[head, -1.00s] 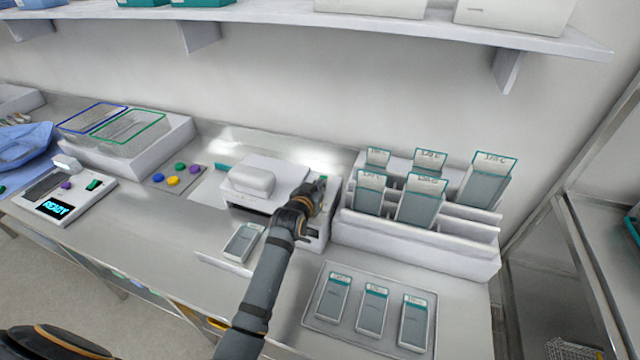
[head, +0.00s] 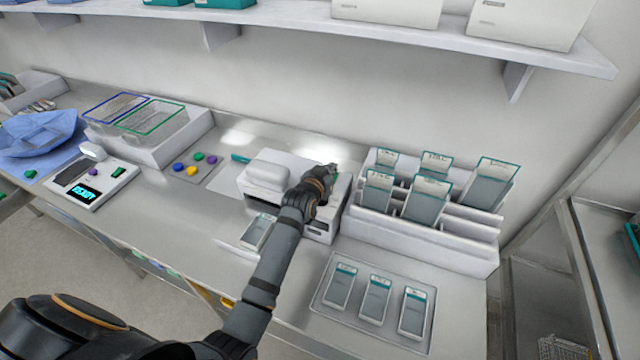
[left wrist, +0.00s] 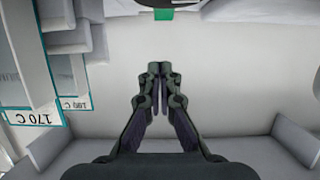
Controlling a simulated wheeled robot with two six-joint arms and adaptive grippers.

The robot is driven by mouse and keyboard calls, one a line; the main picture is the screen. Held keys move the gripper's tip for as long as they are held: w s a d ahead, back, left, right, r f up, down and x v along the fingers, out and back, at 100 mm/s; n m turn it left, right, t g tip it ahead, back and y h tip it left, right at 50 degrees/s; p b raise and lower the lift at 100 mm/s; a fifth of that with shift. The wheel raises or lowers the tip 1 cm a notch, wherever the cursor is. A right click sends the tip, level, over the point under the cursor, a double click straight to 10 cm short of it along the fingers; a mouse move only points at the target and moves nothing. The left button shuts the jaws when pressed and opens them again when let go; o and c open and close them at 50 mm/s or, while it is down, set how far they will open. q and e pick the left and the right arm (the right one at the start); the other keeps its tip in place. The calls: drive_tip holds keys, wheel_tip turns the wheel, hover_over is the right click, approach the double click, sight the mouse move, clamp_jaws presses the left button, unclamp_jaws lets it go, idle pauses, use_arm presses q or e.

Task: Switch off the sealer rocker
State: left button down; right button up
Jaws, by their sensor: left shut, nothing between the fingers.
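The white sealer (head: 268,172) stands on the bench near the middle, with a rounded lid on its top left. A small green rocker (head: 336,178) shows on its top right, partly hidden by my gripper. The green rocker (left wrist: 177,13) also shows at the top edge of the left wrist view, cut off, beyond the fingertips; which way it is tilted cannot be told. My left gripper (head: 331,169) is over the sealer's right part. In the left wrist view my left gripper (left wrist: 160,70) is shut and empty, with white surface beneath it. My right gripper is not in view.
A white rack (head: 420,240) of labelled pouches stands close right of the sealer. A tray (head: 330,300) with 3 pouches lies in front. A device (head: 88,191) reading READY and coloured buttons (head: 192,170) are to the left. A shelf (head: 420,45) hangs above.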

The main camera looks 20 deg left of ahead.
use_arm(q)
drive_tip(key=s+b, duration=0.3)
drive_tip(key=s, duration=0.5)
drive_tip(key=shift+s+a+r, duration=0.1)
drive_tip(key=shift+s, duration=0.2)
drive_tip(key=shift+s+b, duration=0.4)
drive_tip(key=shift+s, duration=0.2)
drive_tip(key=shift+s+r, duration=0.15)
drive_tip(key=shift+s, duration=0.1)
drive_tip(key=shift+s+r, duration=0.15)
